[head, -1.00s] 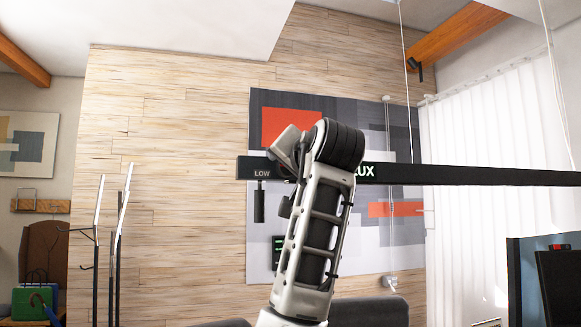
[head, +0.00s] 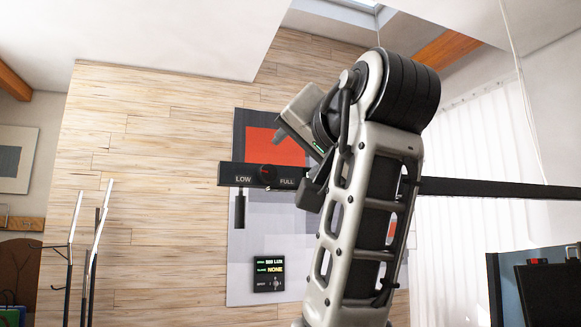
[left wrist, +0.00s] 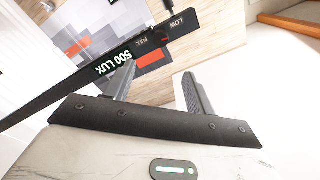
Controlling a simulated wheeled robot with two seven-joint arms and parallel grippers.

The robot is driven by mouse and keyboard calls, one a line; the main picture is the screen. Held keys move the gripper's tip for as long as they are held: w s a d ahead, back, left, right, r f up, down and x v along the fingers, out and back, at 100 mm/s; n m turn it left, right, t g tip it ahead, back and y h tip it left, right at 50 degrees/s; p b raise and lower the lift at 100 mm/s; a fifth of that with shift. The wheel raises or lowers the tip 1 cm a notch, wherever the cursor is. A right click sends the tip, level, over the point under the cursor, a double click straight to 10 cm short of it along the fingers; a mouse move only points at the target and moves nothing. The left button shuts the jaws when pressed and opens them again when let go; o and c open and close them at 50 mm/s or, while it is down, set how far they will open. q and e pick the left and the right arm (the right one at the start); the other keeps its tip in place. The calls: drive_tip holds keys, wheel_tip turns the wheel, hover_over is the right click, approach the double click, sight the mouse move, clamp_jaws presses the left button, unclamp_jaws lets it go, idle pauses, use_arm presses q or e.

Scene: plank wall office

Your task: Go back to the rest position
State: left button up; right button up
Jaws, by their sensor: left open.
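My left arm rises in the middle right of the head view, and its gripper (head: 283,135) is partly hidden at the wrist. In the left wrist view the left gripper (left wrist: 158,90) has its two fingers spread apart with nothing between them. Beyond it is a dark hanging bar (head: 500,189) with LOW and FULL marks and a round knob (head: 266,175). The gripper looks apart from the knob. In the left wrist view the bar (left wrist: 45,97) shows a lit 500 LUX readout, which my arm hides in the head view. My right gripper is not in view.
A dark handle (head: 239,210) hangs below the bar's left end. A coat stand (head: 98,240) stands at left, and a dark monitor (head: 548,292) at lower right. Open space lies left of my arm.

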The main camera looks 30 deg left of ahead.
use_arm(q)
drive_tip(key=shift+s+d, duration=0.25)
drive_tip(key=shift+d, duration=0.1)
idle(0.3)
